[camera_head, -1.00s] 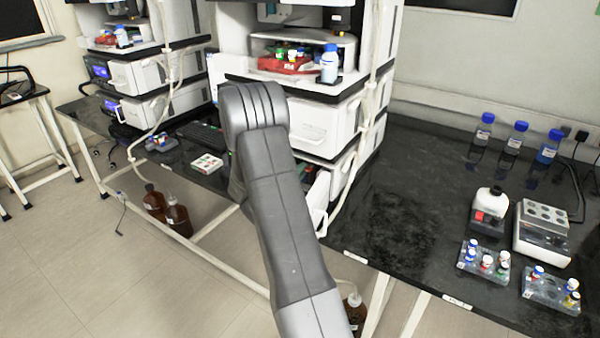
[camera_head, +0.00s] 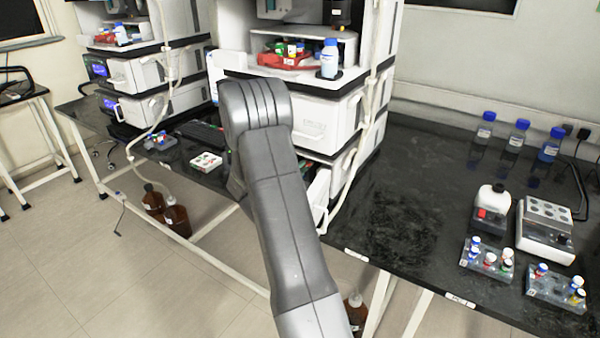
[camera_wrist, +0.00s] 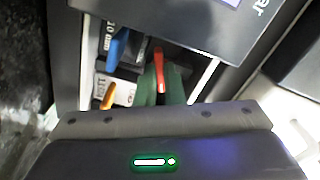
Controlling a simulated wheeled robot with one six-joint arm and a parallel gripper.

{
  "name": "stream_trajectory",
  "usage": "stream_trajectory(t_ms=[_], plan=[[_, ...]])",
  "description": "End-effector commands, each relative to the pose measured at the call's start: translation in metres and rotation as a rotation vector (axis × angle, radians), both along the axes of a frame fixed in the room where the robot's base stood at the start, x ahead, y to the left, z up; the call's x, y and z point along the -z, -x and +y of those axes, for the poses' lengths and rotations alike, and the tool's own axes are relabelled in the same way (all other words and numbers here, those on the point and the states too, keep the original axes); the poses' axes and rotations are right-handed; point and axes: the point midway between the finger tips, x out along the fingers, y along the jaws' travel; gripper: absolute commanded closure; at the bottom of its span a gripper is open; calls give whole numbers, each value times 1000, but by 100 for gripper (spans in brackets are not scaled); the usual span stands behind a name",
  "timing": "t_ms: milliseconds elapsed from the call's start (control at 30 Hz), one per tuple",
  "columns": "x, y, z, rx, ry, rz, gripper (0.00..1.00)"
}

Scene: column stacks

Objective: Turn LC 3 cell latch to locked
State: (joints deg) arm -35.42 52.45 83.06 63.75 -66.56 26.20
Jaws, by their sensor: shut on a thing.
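In the wrist view a red lever (camera_wrist: 159,68) stands nearly upright in a recess below a dark panel. I take it for the cell latch, but no label confirms it. My gripper (camera_wrist: 160,88) shows green fingertips on either side of the lever and is shut on it. A blue lever (camera_wrist: 118,48) and an orange lever (camera_wrist: 107,96) sit to its left beside white printed labels, too blurred to read fully. In the head view my grey arm reaches to the middle column stack (camera_head: 325,125) and hides the gripper and the latch.
A red tray (camera_head: 285,60) with vials and a blue-capped bottle (camera_head: 329,59) stand on the middle stack. A white tube hangs down its right side. The black bench (camera_head: 400,215) is clear right of the stack; vial racks (camera_head: 487,257) and bottles stand farther right. Brown bottles (camera_head: 177,216) stand below.

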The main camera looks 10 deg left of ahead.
Motion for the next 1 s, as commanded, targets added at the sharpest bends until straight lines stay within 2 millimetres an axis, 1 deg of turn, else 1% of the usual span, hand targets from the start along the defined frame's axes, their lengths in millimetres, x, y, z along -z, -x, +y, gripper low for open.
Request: stream_trajectory(t_ms=[700,1000], plan=[[0,1,0,-1,641,236,100],[0,1,0,-1,878,322,100]])
